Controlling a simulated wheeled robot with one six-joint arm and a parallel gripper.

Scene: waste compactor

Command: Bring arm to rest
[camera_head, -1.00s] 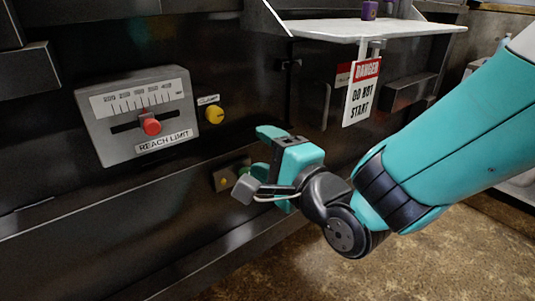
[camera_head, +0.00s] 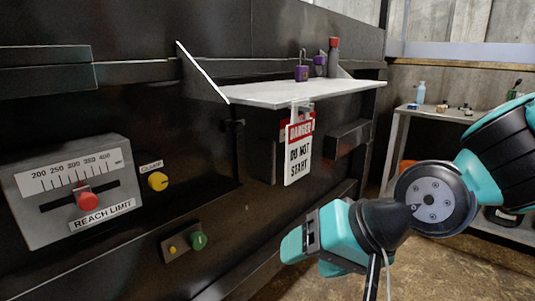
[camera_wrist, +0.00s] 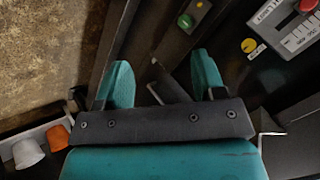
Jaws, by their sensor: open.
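My gripper (camera_wrist: 160,85) is open and empty, with its two teal fingers spread apart in the wrist view. In the head view my gripper (camera_head: 292,246) is at the lower right of centre, in front of the dark compactor panel and below the danger sign. It points left and is apart from the panel. The wrist view looks past the fingers at the panel's lower part and the brown floor. The far finger is partly hidden in the head view.
The panel bears a reach limit slider (camera_head: 86,200), a yellow clamp knob (camera_head: 158,181) and a green button (camera_head: 198,242). A white shelf (camera_head: 270,95) juts out, with a danger sign (camera_head: 299,150) hanging below and purple padlocks (camera_head: 302,72) on top. A side table (camera_head: 440,114) stands at right.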

